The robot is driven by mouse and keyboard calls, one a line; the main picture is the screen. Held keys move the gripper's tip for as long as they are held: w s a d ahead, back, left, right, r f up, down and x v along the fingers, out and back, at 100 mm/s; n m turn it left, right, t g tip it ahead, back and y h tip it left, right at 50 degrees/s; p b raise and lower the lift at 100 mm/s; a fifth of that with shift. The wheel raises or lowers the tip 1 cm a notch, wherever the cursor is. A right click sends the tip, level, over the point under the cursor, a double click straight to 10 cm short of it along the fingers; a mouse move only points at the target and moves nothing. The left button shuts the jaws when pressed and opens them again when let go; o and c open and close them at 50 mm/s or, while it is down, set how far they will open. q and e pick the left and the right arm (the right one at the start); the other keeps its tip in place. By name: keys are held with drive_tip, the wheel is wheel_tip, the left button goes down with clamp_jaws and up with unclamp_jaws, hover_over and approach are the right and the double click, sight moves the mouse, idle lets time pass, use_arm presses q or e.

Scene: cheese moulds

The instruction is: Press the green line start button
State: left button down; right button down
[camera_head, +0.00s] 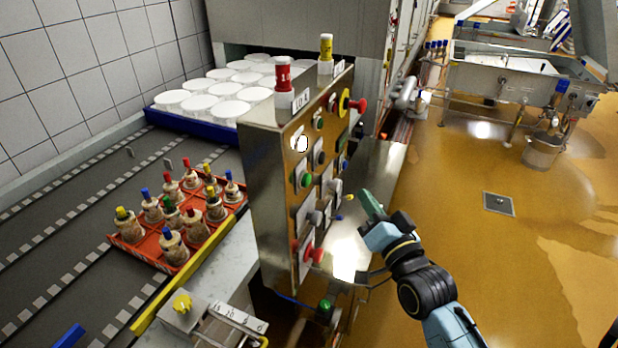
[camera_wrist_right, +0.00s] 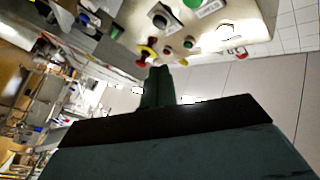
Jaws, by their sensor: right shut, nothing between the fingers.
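The steel control panel (camera_head: 275,175) stands upright in the middle of the head view, with several buttons and knobs on its face. A large green button (camera_head: 305,180) is on its left column, and a smaller green button (camera_head: 319,123) is higher up. Green buttons also show in the right wrist view, a large one (camera_wrist_right: 192,4) at the top edge and a small one (camera_wrist_right: 188,43) below. Which is the line start button cannot be read. My right gripper (camera_head: 369,198) is shut and empty, with green fingers, in front of the panel's right side and apart from the large green button. My left gripper is out of view.
A red mushroom button on yellow (camera_head: 355,104) sits at the panel's upper right, another red one (camera_head: 308,253) low down. White round moulds (camera_head: 228,110) stand behind.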

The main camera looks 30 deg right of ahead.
sight(306, 180)
drive_tip(key=w+a, duration=0.5)
drive_tip(key=w, duration=0.1)
drive_tip(key=shift+w+a+b, duration=0.35)
drive_tip(key=shift+a+b, duration=0.05)
drive_tip(key=shift+b, duration=0.05)
idle(1.9)
drive_tip(key=shift+w+a, duration=0.25)
drive_tip(key=shift+w, duration=0.1)
